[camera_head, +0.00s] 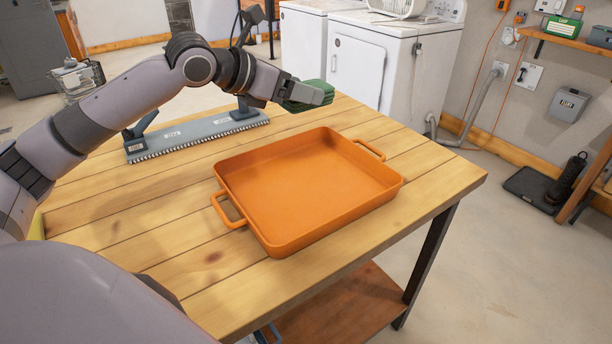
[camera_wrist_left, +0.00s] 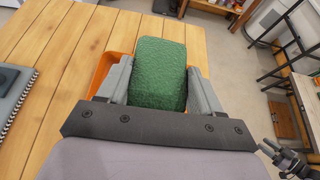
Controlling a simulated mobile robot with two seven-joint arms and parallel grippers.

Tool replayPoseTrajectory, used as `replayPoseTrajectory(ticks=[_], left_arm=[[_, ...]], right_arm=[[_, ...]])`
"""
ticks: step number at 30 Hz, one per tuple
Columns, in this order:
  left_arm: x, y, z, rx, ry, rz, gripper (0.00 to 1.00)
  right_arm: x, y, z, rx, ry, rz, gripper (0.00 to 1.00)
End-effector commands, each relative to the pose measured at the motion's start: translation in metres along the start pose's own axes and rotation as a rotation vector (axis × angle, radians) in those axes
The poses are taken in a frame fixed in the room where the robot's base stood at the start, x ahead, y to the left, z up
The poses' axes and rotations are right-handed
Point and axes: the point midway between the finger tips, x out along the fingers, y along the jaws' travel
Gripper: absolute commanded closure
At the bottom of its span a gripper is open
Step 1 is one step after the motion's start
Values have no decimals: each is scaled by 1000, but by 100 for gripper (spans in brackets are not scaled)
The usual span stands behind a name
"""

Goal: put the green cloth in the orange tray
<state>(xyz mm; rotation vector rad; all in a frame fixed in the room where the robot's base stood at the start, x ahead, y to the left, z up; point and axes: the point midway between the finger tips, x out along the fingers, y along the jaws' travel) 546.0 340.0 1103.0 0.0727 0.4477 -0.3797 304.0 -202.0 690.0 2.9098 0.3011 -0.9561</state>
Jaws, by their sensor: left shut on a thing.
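The orange tray (camera_head: 310,185) lies on the wooden table, with a handle at each of two opposite sides, and its inside is empty. My left gripper (camera_head: 308,95) is shut on the green cloth (camera_head: 299,105) and holds it above the table, beyond the tray's far edge in the head view. In the left wrist view the folded green cloth (camera_wrist_left: 160,72) sits between the two fingers of my left gripper (camera_wrist_left: 158,85). Parts of the orange tray (camera_wrist_left: 104,68) show behind the cloth there; the rest is hidden.
The wooden table (camera_head: 190,255) has bare boards left of and in front of the tray. A grey toothed tool with dark handles (camera_head: 190,137) lies at the table's far left. White appliances (camera_head: 372,70) stand beyond the table.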

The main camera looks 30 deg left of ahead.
Motion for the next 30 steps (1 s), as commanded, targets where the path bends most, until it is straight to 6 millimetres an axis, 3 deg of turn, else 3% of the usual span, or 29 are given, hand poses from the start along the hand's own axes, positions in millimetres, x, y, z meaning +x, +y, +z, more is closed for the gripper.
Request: replayPoseTrajectory(ticks=[5,15,21,30], left_arm=[[6,0,-13,-1,5,0,64],[44,1,-93,-3,6,-1,64],[62,1,-131,-2,3,-1,64],[73,2,-152,-1,1,-1,64]], right_arm=[[2,0,3,0,0,0,57],[9,0,14,1,-4,0,57],[10,0,17,1,-4,0,57],[11,0,18,1,-5,0,57]])
